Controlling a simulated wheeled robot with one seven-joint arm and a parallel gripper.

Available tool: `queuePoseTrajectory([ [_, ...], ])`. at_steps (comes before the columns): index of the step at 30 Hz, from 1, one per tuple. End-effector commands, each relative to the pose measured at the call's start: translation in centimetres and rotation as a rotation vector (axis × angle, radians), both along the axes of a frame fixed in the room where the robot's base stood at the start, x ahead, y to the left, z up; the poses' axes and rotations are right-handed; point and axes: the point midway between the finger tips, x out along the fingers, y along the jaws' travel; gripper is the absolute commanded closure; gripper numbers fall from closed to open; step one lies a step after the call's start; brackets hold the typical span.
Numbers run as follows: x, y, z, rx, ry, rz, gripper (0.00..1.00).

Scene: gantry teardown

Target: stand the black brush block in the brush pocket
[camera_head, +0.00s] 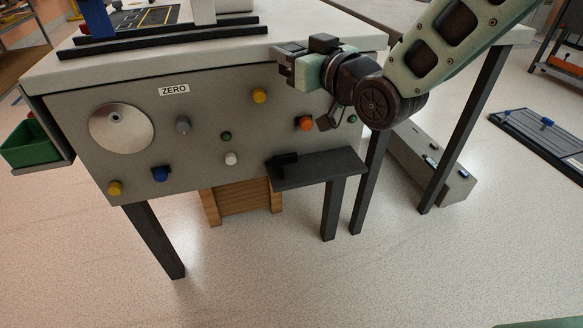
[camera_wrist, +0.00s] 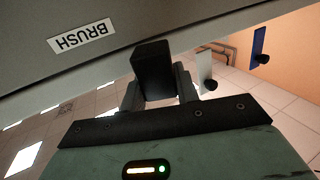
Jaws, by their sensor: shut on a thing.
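My gripper (camera_head: 287,66) is at the front right edge of the workbench, level with its top, pointing left along the grey front panel. In the wrist view the gripper (camera_wrist: 158,88) is shut on the black brush block (camera_wrist: 152,66), a dark rectangular block sticking out beyond the two grey fingers. A white label reading BRUSH (camera_wrist: 82,38) is on the grey surface just past the block. A gap between block and surface cannot be judged. I cannot make out the brush pocket's opening in either view.
The front panel (camera_head: 205,95) carries a ZERO label, a silver disc and several coloured knobs. A dark shelf (camera_head: 325,168) below my gripper has a small black piece (camera_head: 287,160) at its left end. A green bin (camera_head: 38,142) hangs at the left. The floor in front is clear.

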Motion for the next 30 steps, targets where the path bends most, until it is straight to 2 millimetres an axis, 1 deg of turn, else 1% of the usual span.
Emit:
queuePoseTrajectory([
  [1, 0.0, 0.0, -2.1, -0.002, 0.005, 0.0, 0.93],
  [18, 0.0, 0.0, -16.7, -0.002, 0.004, 0.0, 0.93],
  [22, 0.0, 0.0, -18.8, -0.001, 0.002, -0.001, 0.93],
  [30, 0.0, 0.0, -20.5, 0.0, 0.0, -0.001, 0.93],
])
